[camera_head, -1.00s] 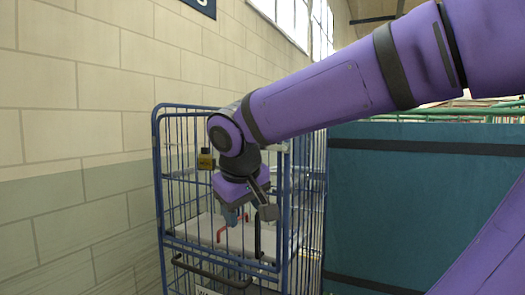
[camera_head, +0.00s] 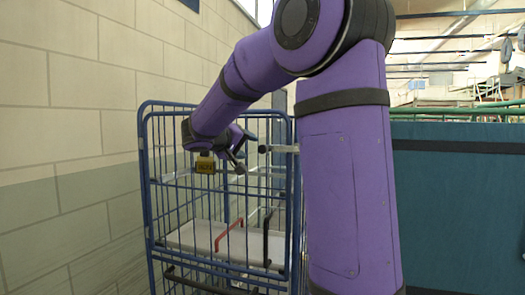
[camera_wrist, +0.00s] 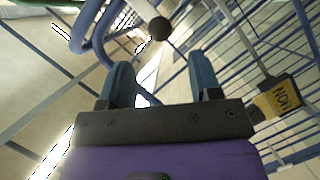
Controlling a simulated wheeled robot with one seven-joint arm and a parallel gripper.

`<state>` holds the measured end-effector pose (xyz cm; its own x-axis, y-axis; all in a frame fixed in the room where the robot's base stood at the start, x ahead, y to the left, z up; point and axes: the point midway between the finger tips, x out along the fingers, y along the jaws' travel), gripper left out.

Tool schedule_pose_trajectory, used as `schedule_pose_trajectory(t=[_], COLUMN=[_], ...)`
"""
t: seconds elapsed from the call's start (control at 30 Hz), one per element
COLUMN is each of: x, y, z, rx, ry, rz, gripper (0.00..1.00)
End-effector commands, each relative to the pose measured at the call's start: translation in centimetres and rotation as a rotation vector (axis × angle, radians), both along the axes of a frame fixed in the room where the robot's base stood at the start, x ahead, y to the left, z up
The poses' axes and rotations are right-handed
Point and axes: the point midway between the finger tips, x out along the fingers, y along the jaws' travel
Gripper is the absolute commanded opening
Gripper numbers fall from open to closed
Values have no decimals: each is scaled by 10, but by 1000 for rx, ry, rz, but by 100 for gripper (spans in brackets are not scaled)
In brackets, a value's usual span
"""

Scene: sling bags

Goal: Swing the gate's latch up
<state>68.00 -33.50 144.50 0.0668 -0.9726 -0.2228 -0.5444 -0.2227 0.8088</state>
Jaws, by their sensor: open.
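The latch (camera_head: 283,149) is a light grey bar with a black ball knob at its left end. It lies about level across the upper right of the blue wire gate (camera_head: 187,215). My gripper (camera_head: 252,138) is open and empty, at the upper part of the gate, just left of the knob. In the wrist view the black knob (camera_wrist: 158,29) shows beyond the two blue-grey fingers of my gripper (camera_wrist: 163,72), roughly in line with the gap between them. I see no contact. The rest of the latch is hard to make out in that view.
A yellow tag (camera_head: 205,165) hangs on the gate beneath my wrist. A red handle (camera_head: 228,234) and a black bar are lower, by a pale shelf (camera_head: 190,236). A block wall (camera_head: 70,130) stands left; a teal panel (camera_head: 460,200) stands right.

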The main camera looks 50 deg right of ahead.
Motion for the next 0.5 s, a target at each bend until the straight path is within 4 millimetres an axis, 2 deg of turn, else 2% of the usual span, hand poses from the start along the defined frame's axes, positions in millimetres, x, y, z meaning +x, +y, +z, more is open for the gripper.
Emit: schedule_pose_trajectory(t=[0.3,0.5], x=[3,5], y=[-55,-77], z=[-13,-19], rx=[1,2], ry=[2,1], rz=[-3,-1], gripper=[58,58])
